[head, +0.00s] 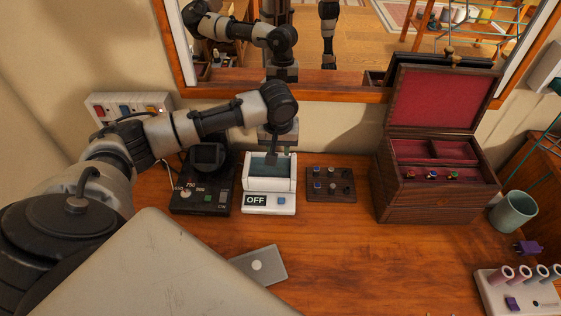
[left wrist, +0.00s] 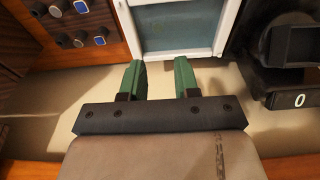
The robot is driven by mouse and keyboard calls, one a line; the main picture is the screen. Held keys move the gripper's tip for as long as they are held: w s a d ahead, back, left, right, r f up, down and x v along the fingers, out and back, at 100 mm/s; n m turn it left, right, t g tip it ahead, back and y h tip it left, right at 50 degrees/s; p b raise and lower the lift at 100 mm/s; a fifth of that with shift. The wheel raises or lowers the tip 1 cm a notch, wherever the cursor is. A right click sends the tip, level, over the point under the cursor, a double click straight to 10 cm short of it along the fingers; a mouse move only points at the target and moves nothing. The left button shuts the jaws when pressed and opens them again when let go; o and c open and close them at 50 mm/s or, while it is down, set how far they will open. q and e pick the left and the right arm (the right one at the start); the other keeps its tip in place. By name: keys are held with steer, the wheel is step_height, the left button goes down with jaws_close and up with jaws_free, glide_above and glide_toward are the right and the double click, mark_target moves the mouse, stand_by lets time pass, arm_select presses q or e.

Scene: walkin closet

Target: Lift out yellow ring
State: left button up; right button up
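No yellow ring can be made out in either view. A white device (head: 268,204) with an OFF display and a raised clear lid stands on the wooden desk; its pale blue-grey window or basin also shows in the left wrist view (left wrist: 178,27). My left gripper (head: 272,157) is at the back of this device, pointing down. In the left wrist view its two green fingers (left wrist: 159,80) are apart with nothing between them. The inside of the device is mostly hidden. My right gripper is not in view.
A black device (head: 205,195) stands left of the white one, a small board with knobs or rings (head: 331,184) right of it. An open jewelry box (head: 430,200) holds several coloured rings. A mug (head: 513,212) and a roller stand (head: 520,292) are at right.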

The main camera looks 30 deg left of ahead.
mark_target(280, 169)
arm_select(q)
step_height(280, 169, down, 4)
steer(key=shift+r, duration=0.2)
steer(key=shift+w+a+f+p, duration=0.1)
steer(key=shift+w+f+p, duration=0.1)
steer(key=shift+f, duration=1.3)
steer(key=shift+w+f+p, duration=0.1)
steer(key=shift+w+f, duration=0.1)
steer(key=shift+f, duration=1.25)
jaws_close()
